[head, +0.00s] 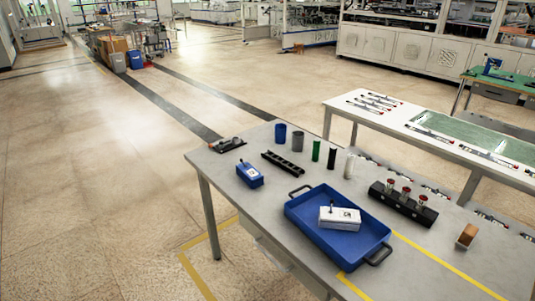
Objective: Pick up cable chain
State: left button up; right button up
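A black segmented strip, which looks like the cable chain (283,164), lies flat on the grey table (225,168) in the head view. It lies behind the blue tray (311,253) and to the right of a small blue box (250,175). It seems fully visible, with nothing on top of it. Neither of my grippers shows in the head view.
Behind the chain stand a blue cup (280,134), a grey cup (297,141) and green, black and white cylinders. The tray holds a white box (339,218). A black holder with red-topped parts (403,208) and a brown block (467,235) stand right.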

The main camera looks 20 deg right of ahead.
aim_at(285, 163)
jog(key=i+j+u, duration=0.35)
jog(key=i, duration=0.75)
jog(key=i+j+u, duration=0.1)
jog(key=i+u, duration=0.3)
jog(key=i, duration=0.7)
jog(key=i+z, duration=0.4)
jog(key=i+j+z, duration=0.15)
jog(key=i+z, duration=0.15)
jog(key=z, duration=0.15)
jog(key=i+j+z, duration=0.25)
jog(key=z, duration=0.15)
jog(key=i+j+z, duration=0.1)
jog(key=z, duration=0.35)
jog(key=i+j+z, duration=0.15)
jog(key=z, duration=0.35)
jog(key=i+j+z, duration=0.1)
jog(key=j+z, duration=0.15)
jog(key=z, duration=0.2)
jog(key=i+j+z, duration=0.1)
jog(key=z, duration=0.35)
jog(key=k+j, duration=0.05)
jog(key=j, duration=0.05)
